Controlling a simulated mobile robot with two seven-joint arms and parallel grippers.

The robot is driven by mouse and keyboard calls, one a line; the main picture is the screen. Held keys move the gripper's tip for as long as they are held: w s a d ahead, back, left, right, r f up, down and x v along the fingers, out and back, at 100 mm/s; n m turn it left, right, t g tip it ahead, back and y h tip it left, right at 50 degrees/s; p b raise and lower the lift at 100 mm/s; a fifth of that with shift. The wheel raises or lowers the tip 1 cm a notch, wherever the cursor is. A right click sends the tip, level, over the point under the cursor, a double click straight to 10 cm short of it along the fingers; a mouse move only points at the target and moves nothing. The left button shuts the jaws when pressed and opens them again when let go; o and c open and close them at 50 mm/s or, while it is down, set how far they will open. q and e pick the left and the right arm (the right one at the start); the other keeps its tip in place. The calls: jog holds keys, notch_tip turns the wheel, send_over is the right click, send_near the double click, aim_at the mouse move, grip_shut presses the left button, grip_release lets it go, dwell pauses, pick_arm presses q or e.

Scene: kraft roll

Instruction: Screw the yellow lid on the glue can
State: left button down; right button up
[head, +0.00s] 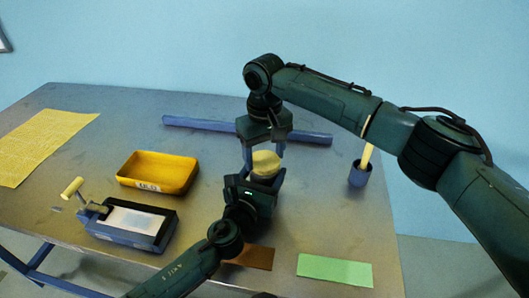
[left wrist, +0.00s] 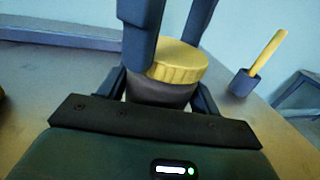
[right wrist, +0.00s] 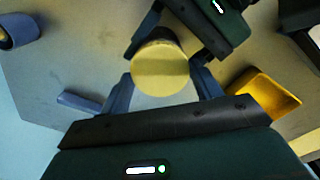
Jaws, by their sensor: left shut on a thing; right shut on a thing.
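The yellow lid (left wrist: 178,60) sits on top of the glue can (left wrist: 160,92), a dark can in the left wrist view. My left gripper (head: 262,180) is shut on the can's body from the near side. My right gripper (head: 263,150) comes from above and is shut on the lid, with one finger on each side. In the right wrist view the lid (right wrist: 160,68) shows as a round yellow top between the fingers. The can is mostly hidden by the lid and my grippers. I cannot tell how tightly the lid sits.
A yellow tray (head: 157,172) and a dark device with a crank handle (head: 131,222) stand on the left of the table (head: 215,205). A long blue bar (head: 205,126) lies behind the can. A blue cup with a brush (head: 360,174) stands right. Green (head: 335,270) and brown (head: 253,257) sheets lie in front.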

jog(key=m, duration=0.4)
jog(key=shift+m, duration=0.4)
jog(key=m, duration=0.5)
jog(key=shift+a, duration=0.1)
jog(key=m, duration=0.7)
jog(key=shift+s, duration=0.1)
jog(key=m, duration=0.5)
jog(key=shift+m, duration=0.3)
jog(key=m, duration=0.2)
jog(key=shift+m, duration=0.3)
jog(key=m, duration=0.4)
jog(key=shift+m, duration=0.4)
jog(key=m, duration=0.2)
jog(key=shift+m, duration=0.4)
jog(key=o, duration=1)
jog(key=shift+f, duration=0.1)
jog(key=shift+c, duration=0.2)
